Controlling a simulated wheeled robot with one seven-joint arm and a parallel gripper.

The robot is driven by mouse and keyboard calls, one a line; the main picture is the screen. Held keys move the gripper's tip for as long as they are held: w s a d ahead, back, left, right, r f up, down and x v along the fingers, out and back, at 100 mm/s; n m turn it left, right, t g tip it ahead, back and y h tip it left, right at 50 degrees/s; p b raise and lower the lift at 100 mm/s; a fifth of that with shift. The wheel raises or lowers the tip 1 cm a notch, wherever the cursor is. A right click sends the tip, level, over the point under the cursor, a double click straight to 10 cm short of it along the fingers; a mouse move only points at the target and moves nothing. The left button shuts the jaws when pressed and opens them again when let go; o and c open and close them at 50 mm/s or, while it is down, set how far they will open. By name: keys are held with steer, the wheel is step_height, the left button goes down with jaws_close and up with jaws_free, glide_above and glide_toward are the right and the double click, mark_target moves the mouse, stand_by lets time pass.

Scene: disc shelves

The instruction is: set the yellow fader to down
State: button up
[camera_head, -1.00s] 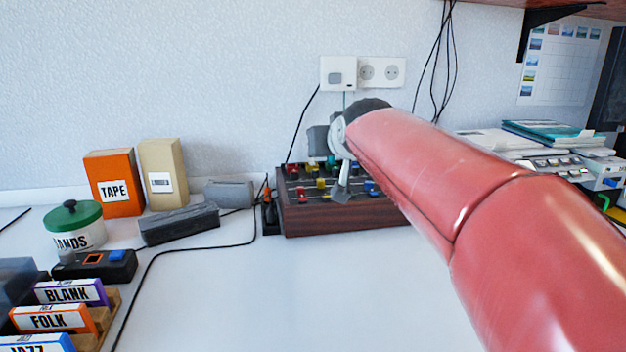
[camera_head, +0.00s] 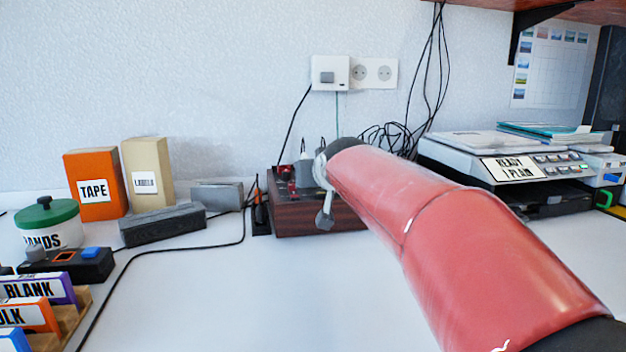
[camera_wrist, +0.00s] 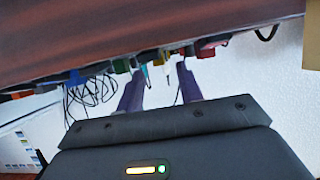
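The wooden fader box (camera_head: 320,220) stands on the desk against the wall. My arm hides most of its top panel in the head view; a few red caps (camera_head: 284,188) show at its left end. In the wrist view the box's wooden side (camera_wrist: 150,28) fills the top, with coloured caps below its edge: a green cap (camera_wrist: 121,65) and a red cap (camera_wrist: 208,48) among them.
A grey block (camera_head: 163,224), an orange TAPE box (camera_head: 94,185) and a green-lidded tin (camera_head: 50,226) stand further left. A printer (camera_head: 520,165) stands right.

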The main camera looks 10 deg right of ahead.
mark_target(315, 189)
steer(key=shift+x, duration=1.5)
jaws_close()
